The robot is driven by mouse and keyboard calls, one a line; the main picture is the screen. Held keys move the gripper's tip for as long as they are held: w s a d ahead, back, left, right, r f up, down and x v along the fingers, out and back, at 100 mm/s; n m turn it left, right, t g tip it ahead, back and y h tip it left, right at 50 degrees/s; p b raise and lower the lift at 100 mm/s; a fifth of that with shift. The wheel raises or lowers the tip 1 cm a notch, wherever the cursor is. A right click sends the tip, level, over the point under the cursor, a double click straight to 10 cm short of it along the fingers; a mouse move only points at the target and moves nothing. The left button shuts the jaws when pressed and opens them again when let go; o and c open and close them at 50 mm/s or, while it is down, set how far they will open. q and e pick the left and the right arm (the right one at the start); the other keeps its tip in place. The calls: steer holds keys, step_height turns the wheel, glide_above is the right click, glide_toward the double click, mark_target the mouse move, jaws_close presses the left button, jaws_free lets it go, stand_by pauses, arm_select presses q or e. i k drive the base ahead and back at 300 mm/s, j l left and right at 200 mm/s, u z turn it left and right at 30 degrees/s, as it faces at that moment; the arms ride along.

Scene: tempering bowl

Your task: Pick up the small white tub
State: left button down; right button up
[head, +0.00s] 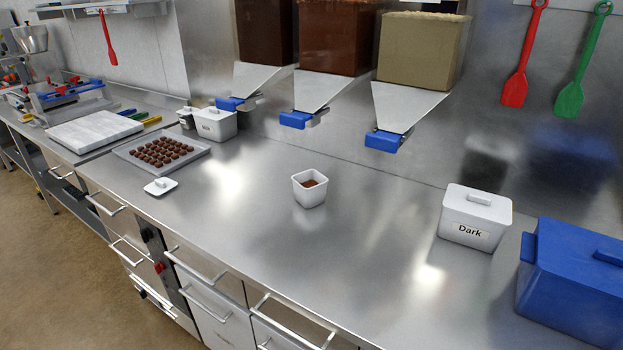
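A small white tub (309,189) stands upright and open near the middle of the steel counter. Some brown contents show inside it. A small white lid (161,186) with a knob lies on the counter to its left, near the front edge. Neither of my grippers is in the head view, and nothing touches the tub.
A lidded white box labelled "Dark" (475,217) and a blue lidded box (572,283) stand to the right. Three hoppers with blue-ended spouts, one a blue spout end (381,141), hang above the back. A tray of chocolates (193,164) lies left. Counter around the tub is clear.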

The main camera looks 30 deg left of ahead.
mark_target(310, 186)
steer(key=j+z, duration=0.25)
steer(key=j, duration=0.5)
steer(key=j+z, duration=0.25)
steer(key=j, duration=0.55)
